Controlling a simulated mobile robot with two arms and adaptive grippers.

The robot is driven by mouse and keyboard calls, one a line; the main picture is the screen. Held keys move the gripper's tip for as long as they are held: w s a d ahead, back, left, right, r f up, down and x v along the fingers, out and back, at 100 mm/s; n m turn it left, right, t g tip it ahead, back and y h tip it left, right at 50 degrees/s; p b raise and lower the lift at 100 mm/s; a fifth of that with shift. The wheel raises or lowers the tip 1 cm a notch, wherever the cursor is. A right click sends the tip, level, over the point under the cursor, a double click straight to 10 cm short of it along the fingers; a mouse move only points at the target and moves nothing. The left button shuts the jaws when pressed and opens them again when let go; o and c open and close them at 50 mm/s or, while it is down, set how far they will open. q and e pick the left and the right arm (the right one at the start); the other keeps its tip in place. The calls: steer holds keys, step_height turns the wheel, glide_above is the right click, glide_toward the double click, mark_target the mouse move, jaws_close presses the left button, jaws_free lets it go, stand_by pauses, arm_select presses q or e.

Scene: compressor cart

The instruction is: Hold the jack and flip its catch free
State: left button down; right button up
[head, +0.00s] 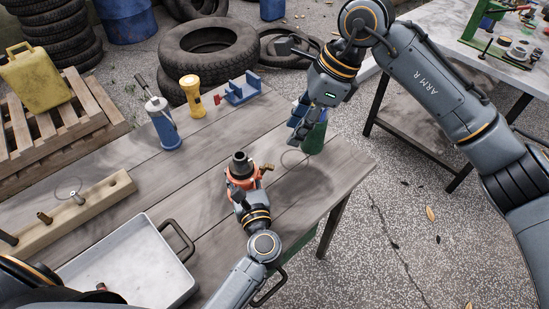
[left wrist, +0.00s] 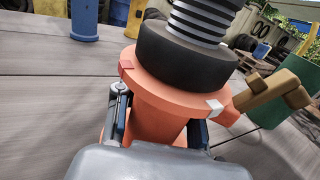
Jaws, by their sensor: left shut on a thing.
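The orange jack (head: 233,191) stands upright on the wooden table, with a dark ribbed post on top. In the left wrist view its orange collar (left wrist: 180,97) fills the middle and carries a small white mark. A tan catch (head: 266,168) sticks out from the jack's right side; it also shows in the left wrist view (left wrist: 272,91). My left gripper (head: 243,189) is shut on the jack's body below the collar. My right gripper (head: 297,131) is above and right of the jack, apart from the catch, pointing down. Its finger gap is unclear.
A green cylinder (head: 315,139) stands close behind my right gripper. A blue-grey canister (head: 164,131), a yellow flashlight (head: 191,92) and a blue bracket (head: 242,91) stand farther back. A metal tray (head: 130,262) and a pegged wooden block (head: 80,208) are at left.

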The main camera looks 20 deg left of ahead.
mark_target(271, 166)
steer(key=x, duration=1.1)
steer(key=shift+s+a+f, duration=0.15)
steer(key=shift+a, duration=0.05)
jaws_close()
